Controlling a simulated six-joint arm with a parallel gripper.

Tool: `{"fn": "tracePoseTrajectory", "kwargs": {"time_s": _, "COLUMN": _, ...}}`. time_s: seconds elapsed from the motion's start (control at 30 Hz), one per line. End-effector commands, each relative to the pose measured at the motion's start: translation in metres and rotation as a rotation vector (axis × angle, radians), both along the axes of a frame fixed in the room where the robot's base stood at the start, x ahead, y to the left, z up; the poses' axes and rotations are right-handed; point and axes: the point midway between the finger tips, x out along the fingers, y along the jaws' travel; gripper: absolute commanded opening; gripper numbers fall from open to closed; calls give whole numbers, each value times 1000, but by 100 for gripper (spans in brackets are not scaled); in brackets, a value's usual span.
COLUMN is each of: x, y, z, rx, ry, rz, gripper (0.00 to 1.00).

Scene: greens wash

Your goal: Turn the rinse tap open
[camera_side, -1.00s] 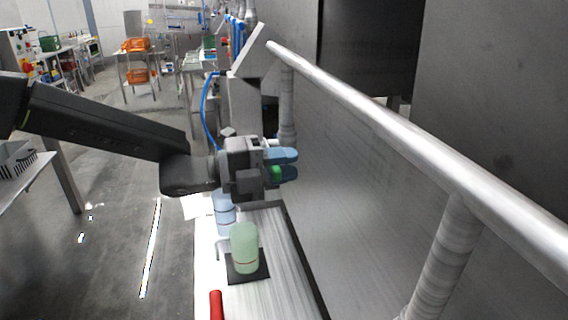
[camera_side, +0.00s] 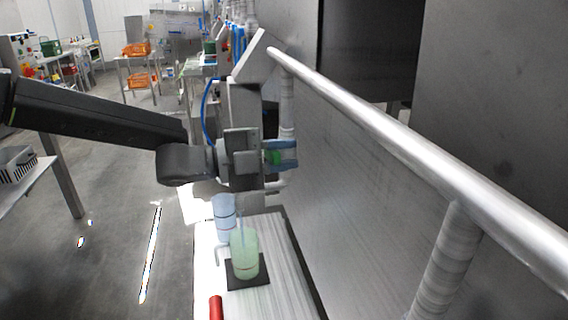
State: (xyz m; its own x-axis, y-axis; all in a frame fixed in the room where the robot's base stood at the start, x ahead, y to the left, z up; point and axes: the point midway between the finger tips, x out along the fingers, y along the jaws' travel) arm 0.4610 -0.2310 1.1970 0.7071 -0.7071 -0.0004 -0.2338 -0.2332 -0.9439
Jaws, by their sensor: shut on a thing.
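My gripper (camera_side: 284,155) is shut on a green tap handle (camera_side: 275,157), beside the steel wall. Its blue fingertips cover most of the handle, and the tap's body and spout are hidden behind the gripper. Below stands a pale green cup (camera_side: 244,263), upright on a dark square mat (camera_side: 262,284). A thin pale vertical streak (camera_side: 241,222), which looks like water, runs down into the cup. A pale blue cup (camera_side: 224,228) stands just behind the green one.
The cups stand on a narrow light counter (camera_side: 289,277). A red rod-like thing (camera_side: 215,307) lies at its near end. A thick metal rail (camera_side: 400,133) slopes along the right. A blue hose (camera_side: 208,112) hangs behind my gripper.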

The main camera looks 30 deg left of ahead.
Motion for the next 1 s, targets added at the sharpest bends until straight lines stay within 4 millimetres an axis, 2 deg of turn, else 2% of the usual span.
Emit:
{"fn": "tracePoseTrajectory", "kwargs": {"time_s": 0.43, "x": 13, "y": 13, "z": 30, "rx": -293, "ry": 287, "rz": 1, "gripper": 0}}
{"fn": "tracePoseTrajectory", "kwargs": {"time_s": 1.0, "x": 26, "y": 26, "z": 44, "rx": -497, "ry": 495, "rz": 2, "gripper": 0}}
